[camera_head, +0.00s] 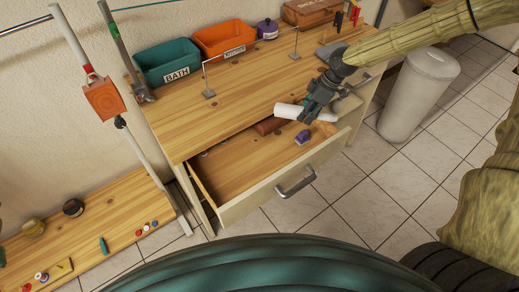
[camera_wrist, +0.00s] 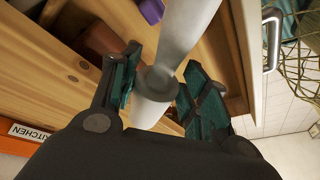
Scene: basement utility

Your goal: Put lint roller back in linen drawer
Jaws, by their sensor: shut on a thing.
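The white lint roller (camera_head: 290,111) is in my gripper (camera_head: 314,108), held roughly level above the back part of the open drawer. In the wrist view, my gripper (camera_wrist: 160,88) has its green-padded fingers on either side of the lint roller (camera_wrist: 184,32), near its grey collar. The linen drawer (camera_head: 283,183) is pulled out from under the wooden worktop. A purple item (camera_head: 302,137) and a brown item (camera_head: 268,126) lie in it toward the back right. The near left of the drawer floor is bare. The gripper partly hides the roller's right end.
The worktop (camera_head: 220,115) carries a teal BATH bin (camera_head: 168,64), an orange bin (camera_head: 223,39), a purple pot (camera_head: 267,29) and a thin metal rail (camera_head: 250,46). A pale bin (camera_head: 419,95) stands on the tiled floor at right. A low wooden bench (camera_head: 90,245) is at left.

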